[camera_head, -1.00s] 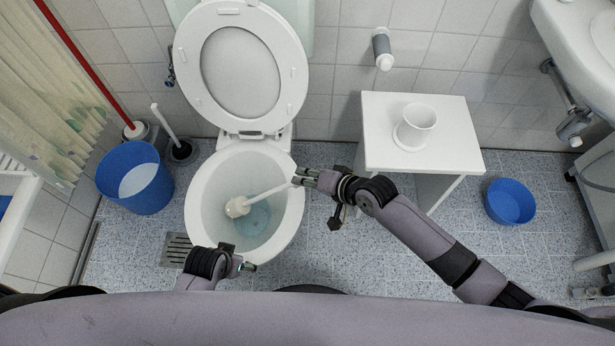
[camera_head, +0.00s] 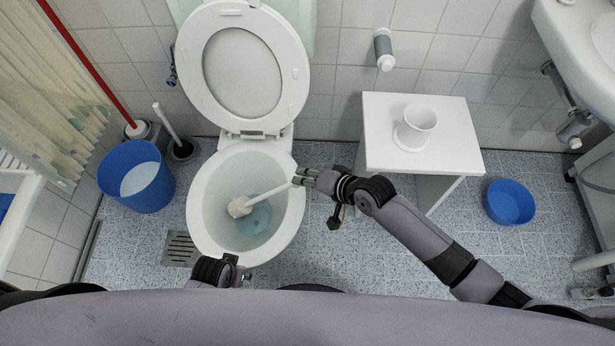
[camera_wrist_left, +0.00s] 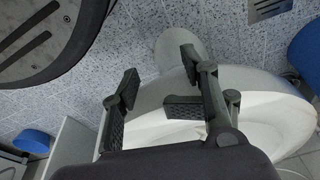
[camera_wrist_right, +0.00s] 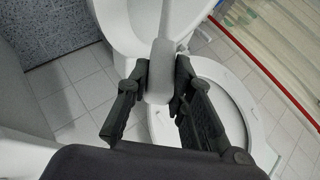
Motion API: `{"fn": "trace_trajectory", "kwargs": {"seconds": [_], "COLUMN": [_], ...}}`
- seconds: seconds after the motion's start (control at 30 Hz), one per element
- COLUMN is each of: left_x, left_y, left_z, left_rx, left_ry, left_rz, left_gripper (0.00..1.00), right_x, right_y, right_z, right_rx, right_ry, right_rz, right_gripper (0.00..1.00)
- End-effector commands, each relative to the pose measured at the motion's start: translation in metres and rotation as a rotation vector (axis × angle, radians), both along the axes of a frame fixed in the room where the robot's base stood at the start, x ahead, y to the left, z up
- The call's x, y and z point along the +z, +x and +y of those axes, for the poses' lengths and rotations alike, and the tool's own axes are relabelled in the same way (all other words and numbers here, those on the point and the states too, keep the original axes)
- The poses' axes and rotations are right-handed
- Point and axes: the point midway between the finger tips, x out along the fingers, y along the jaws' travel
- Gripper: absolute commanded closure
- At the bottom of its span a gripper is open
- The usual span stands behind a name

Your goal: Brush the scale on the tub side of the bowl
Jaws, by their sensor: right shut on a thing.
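The open toilet bowl (camera_head: 205,185) stands in the middle of the head view with its lid and seat up. My right gripper (camera_head: 302,177) is at the bowl's right rim, shut on the handle of a white toilet brush (camera_head: 273,193). The brush head (camera_head: 238,208) is inside the bowl, toward its left inner wall; I cannot tell if it touches the wall. In the right wrist view the grey handle (camera_wrist_right: 158,72) sits between the fingers. My left gripper is low at the bowl's front; in the left wrist view its fingers (camera_wrist_left: 160,98) are apart and empty, near the bowl.
A blue bucket (camera_head: 128,190) and a brush holder (camera_head: 181,150) stand left of the bowl. A white side table (camera_head: 455,125) with a white cup-like holder (camera_head: 417,122) stands right of it. A blue basin (camera_head: 510,202) sits on the floor farther right.

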Motion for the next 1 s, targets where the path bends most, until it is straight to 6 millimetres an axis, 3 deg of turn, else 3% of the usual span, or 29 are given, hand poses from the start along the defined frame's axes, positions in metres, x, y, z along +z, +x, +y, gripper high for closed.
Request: {"fn": "trace_trajectory", "kwargs": {"seconds": [1.0], "left_x": [-0.026], "left_y": [-0.013], "left_z": [0.002], "left_rx": [-0.004], "left_ry": [0.002], "left_rz": [0.013], "left_gripper": [0.6], "right_x": [0.004], "right_y": [0.0], "right_z": [0.003], "right_rx": [0.0], "right_ry": [-0.018], "right_rz": [0.0], "right_gripper": [1.0]}}
